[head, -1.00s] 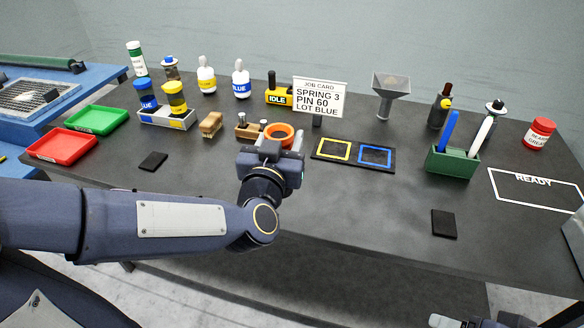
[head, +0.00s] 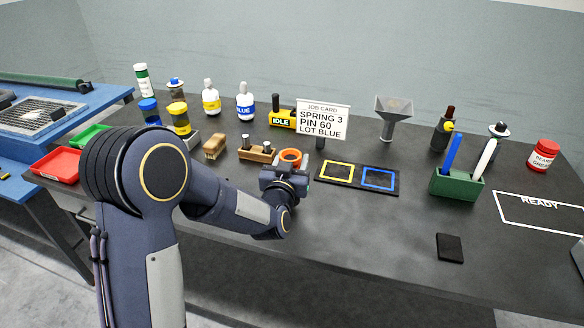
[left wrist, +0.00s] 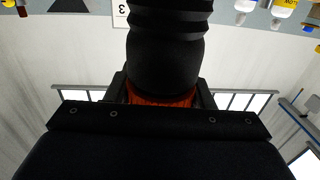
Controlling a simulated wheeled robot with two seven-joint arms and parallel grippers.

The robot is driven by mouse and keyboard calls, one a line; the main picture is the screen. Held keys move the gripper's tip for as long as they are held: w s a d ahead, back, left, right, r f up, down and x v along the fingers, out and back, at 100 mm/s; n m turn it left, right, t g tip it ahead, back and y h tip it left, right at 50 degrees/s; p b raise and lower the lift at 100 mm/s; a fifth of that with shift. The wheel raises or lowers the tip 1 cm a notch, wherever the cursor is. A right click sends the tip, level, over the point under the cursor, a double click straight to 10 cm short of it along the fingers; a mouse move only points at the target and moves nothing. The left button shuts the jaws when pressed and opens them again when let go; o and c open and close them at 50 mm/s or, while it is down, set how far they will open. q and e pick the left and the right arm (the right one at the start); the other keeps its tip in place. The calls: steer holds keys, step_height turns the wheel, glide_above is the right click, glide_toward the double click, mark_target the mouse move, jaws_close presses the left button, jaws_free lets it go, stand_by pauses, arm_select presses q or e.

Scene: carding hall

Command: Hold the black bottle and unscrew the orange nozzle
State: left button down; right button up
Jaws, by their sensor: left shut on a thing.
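In the head view only an orange ring (head: 290,155) shows at the top of the held thing; the gripper hides the rest. In the left wrist view the ribbed black bottle (left wrist: 168,55) runs up the picture from the jaws (left wrist: 162,92). A knurled orange part (left wrist: 160,99) shows between the jaws; I take it for the nozzle's collar. I cannot tell whether the bottle touches the table. My right gripper is not in view.
A wooden rack (head: 254,154) stands close left of the gripper, and a pad with yellow and blue frames (head: 358,188) lies to its right. A job card (head: 322,120) stands behind. A green pen box (head: 456,186) is farther right.

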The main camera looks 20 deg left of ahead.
arm_select(q)
steer(key=shift+f, duration=1.05)
steer(key=shift+f, duration=0.25)
steer(key=c, duration=0.7)
jaws_free()
steer(key=shift+r, duration=0.1)
steer(key=shift+o, duration=0.2)
